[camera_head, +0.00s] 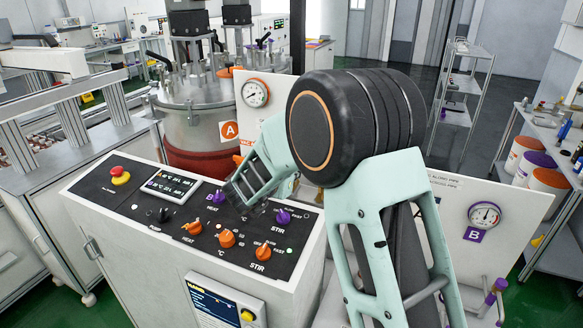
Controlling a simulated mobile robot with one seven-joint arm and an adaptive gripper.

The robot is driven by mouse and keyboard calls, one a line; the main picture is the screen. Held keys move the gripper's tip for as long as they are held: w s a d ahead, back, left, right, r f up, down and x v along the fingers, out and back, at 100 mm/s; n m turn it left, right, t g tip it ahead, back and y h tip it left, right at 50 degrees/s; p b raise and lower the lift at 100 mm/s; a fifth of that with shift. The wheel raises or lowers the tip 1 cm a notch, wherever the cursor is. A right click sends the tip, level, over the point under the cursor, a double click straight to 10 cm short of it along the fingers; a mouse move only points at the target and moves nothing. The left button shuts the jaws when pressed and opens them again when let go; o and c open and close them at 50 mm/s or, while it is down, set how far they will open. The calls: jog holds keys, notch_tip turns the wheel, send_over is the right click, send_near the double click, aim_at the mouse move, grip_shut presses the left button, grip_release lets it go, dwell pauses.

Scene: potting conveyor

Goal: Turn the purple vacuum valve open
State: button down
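A purple handle (497,286) on light pipework shows at the lower right, below the purple "B" tag (474,234) and a round gauge (485,214). It looks like the purple vacuum valve, but it is small, and I cannot tell its turn position. My mint-green arm with a large black joint fills the middle and hides part of the white panel. My gripper (240,197) is at the arm's far end, over the control console near its purple knobs, well left of the purple handle. Its fingers are dark and partly hidden, so I cannot tell if they are open.
The console (130,212) holds a red stop button (120,175), purple knobs (283,216) and orange knobs (227,238). A tank (200,130) with an orange "A" tag stands behind. A shelf rack (458,90) and a table with tubs (545,180) are at right.

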dwell(0.4)
jog(key=c, duration=1.9)
grip_release()
jog(key=v, duration=1.2)
jog(key=shift+w+a, duration=0.1)
jog(key=shift+a, duration=0.15)
